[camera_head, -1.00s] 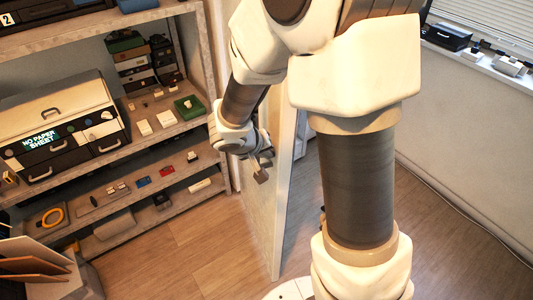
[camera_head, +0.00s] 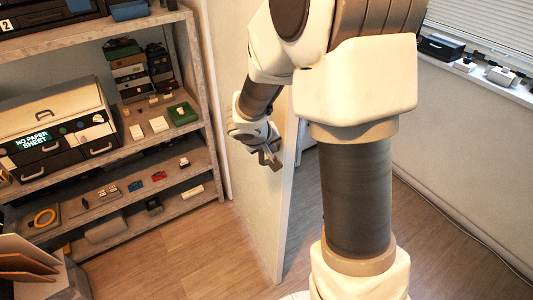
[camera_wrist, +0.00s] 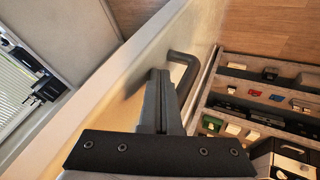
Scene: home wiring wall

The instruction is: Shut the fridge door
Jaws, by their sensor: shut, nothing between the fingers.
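The fridge door is the pale upright panel (camera_head: 254,205) left of my arm in the head view. It stands open, with its edge toward the camera. In the wrist view the pale panel (camera_wrist: 152,42) runs diagonally up to the right and carries a dark bent handle (camera_wrist: 186,66). My gripper (camera_head: 271,158) is in front of the door's left face, near its front edge. In the wrist view my gripper (camera_wrist: 160,78) is shut and empty, close beside the handle; I cannot tell if they touch. My arm hides the fridge body.
A shelf unit (camera_head: 205,115) with boxes and small parts stands at the left. Wooden floor (camera_head: 160,258) is clear between the shelves and the door. A windowsill (camera_head: 500,83) with small items is at the upper right, and a cable lies along the right wall.

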